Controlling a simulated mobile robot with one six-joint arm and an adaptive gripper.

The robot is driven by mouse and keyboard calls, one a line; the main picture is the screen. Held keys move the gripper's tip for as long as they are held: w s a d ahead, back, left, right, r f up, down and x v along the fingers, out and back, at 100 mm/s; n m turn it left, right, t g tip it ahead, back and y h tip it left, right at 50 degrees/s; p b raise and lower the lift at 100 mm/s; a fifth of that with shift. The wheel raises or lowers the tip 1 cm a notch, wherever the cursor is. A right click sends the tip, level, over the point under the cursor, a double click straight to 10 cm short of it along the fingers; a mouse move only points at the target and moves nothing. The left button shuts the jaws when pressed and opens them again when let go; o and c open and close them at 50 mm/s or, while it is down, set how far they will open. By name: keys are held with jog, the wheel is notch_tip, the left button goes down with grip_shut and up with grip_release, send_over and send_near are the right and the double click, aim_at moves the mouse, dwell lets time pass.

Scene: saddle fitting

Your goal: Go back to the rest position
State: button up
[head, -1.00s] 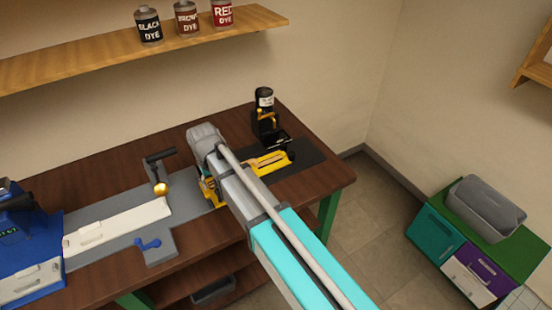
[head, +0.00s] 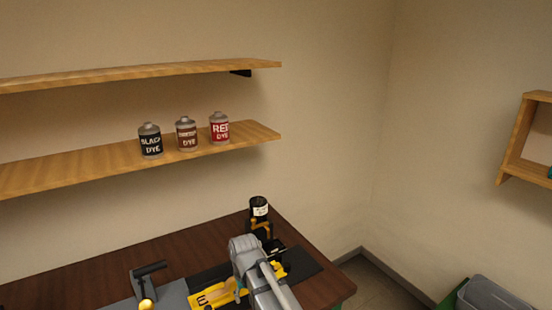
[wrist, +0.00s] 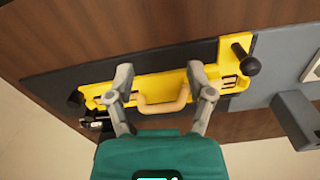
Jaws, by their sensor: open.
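My gripper (wrist: 165,92) shows in the wrist view with its two fingers spread apart, open and empty. Below the fingers in that view is a yellow fixture (wrist: 150,85) with a tan curved handle (wrist: 163,105) that appears between the fingertips. I cannot tell whether the fingers touch it. In the head view my arm reaches over the workbench (head: 120,262), and the yellow fixture (head: 212,298) shows partly behind it. My gripper itself is hidden by the arm in the head view.
A black bottle (head: 259,208) stands in a holder at the back of the bench. A black-handled lever (head: 149,269) is to the left. Black, brown and red dye cans (head: 187,134) stand on a wall shelf (head: 60,174). A grey bin (head: 488,294) is at the lower right.

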jog(key=s+d+m, duration=0.2)
jog(key=s+d, duration=0.1)
jog(key=d, duration=1)
jog(key=s+d+m, duration=0.2)
jog(key=s+d, duration=0.1)
jog(key=d, duration=0.9)
jog(key=shift+s+d, duration=0.35)
dwell(1.2)
